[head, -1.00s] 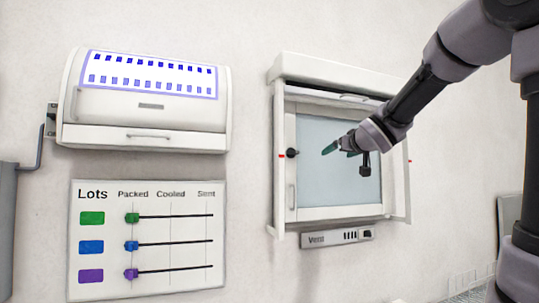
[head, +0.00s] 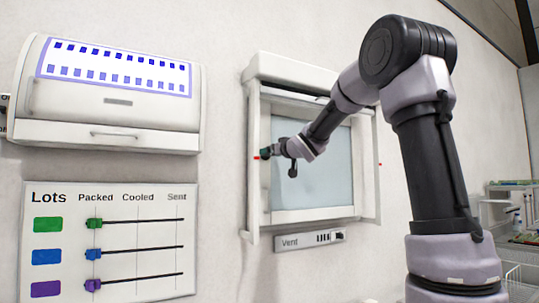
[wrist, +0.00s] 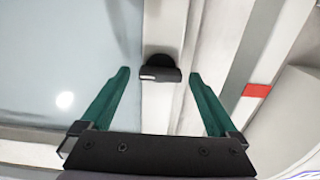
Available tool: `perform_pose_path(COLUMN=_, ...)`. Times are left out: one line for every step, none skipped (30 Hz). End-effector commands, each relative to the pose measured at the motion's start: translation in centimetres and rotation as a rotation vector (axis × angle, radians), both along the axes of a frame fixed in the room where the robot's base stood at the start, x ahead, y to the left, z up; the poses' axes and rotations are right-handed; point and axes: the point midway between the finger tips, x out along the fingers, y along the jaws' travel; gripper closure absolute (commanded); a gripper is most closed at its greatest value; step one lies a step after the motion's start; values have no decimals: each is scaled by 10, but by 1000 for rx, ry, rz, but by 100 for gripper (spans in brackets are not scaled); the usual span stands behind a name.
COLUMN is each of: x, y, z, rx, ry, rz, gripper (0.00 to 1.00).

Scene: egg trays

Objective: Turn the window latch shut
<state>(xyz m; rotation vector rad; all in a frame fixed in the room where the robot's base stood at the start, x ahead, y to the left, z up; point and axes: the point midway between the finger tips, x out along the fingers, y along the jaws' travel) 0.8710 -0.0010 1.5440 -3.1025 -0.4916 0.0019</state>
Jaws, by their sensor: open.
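The window (head: 338,165) is a pale pane in a white frame on the wall. Its latch (wrist: 160,73) is a small black handle with a rounded base on the white frame strip, beside the pane. In the wrist view the latch lies between the two green fingers of my gripper (wrist: 159,76), with a gap on each side. My gripper is open, and I see no contact with the latch. In the head view my gripper (head: 265,153) is at the window's left side and hides the latch.
A red mark (wrist: 257,90) is on the frame to the right in the wrist view. A vent panel (head: 310,240) is below the window. A white cabinet (head: 105,138) and a Lots board (head: 150,275) with sliders are on the wall to the left.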

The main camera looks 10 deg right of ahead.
Motion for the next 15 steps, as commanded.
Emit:
perform_pose_path(x=2, y=1, z=0, rx=0, ry=-1, rz=0, gripper=5)
perform_pose_path(x=3, y=1, z=0, rx=0, ry=-1, rz=0, gripper=5)
perform_pose_path(x=4, y=1, z=1, rx=0, ry=-1, rz=0, gripper=5)
perform_pose_path(x=4, y=2, z=1, rx=-1, ry=-1, rz=0, gripper=5)
perform_pose_path(x=4, y=2, z=1, rx=-1, ry=-1, rz=0, gripper=5)
perform_pose_path(x=4, y=2, z=1, rx=-1, ry=-1, rz=0, gripper=5)
perform_pose_path(x=4, y=2, z=1, rx=-1, ry=-1, rz=0, gripper=5)
perform_pose_path(x=4, y=2, z=1, rx=-1, ry=-1, rz=0, gripper=5)
perform_pose_path(x=4, y=2, z=1, rx=0, ry=-1, rz=0, gripper=5)
perform_pose_path(x=4, y=2, z=0, rx=0, ry=-1, rz=0, gripper=5)
perform_pose_path(x=4, y=2, z=0, rx=0, ry=-1, rz=0, gripper=16)
perform_pose_path(x=4, y=2, z=0, rx=0, ry=-1, rz=0, gripper=32)
perform_pose_path(x=4, y=2, z=0, rx=0, ry=-1, rz=0, gripper=43)
perform_pose_path(x=4, y=2, z=0, rx=0, ry=-1, rz=0, gripper=55)
perform_pose_path(x=4, y=2, z=0, rx=0, ry=-1, rz=0, gripper=70)
